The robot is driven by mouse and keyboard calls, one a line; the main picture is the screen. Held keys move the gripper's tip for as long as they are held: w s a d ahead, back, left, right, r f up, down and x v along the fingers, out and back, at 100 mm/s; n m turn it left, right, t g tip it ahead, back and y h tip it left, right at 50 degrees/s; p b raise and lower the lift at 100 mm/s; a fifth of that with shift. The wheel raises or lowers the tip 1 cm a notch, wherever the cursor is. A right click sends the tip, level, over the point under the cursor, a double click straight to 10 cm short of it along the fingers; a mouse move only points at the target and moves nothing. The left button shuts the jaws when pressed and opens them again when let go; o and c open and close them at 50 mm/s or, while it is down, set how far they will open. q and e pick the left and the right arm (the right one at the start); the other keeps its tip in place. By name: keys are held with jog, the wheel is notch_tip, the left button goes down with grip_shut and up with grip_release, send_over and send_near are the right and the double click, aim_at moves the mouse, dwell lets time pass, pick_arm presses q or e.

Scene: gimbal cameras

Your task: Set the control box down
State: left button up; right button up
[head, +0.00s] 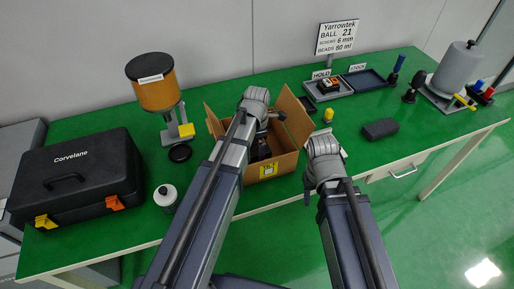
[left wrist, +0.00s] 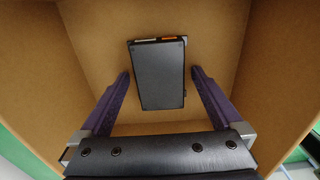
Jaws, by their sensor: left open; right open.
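The control box (left wrist: 158,80) is a dark flat block with an orange and a white patch at one end. It lies on the floor of the open cardboard box (head: 287,163). My left gripper (head: 262,128) reaches down into the carton. In the left wrist view its two purple fingers (left wrist: 160,78) are open, one on each side of the control box, with gaps showing. In the head view the control box is mostly hidden by my left arm. My right gripper (head: 325,150) is open and empty, right of the carton; its fingertips are hard to see.
Trays marked HOLD (head: 318,92) and STOCK (head: 366,80) stand at the back; the HOLD tray has a small device in it. A dark block (head: 380,128) lies right.

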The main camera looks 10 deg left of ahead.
aim_at(257, 149)
pick_arm(q)
jog(key=shift+r, duration=0.1)
notch_tip(257, 149, up, 12)
jog(key=p, duration=1.2)
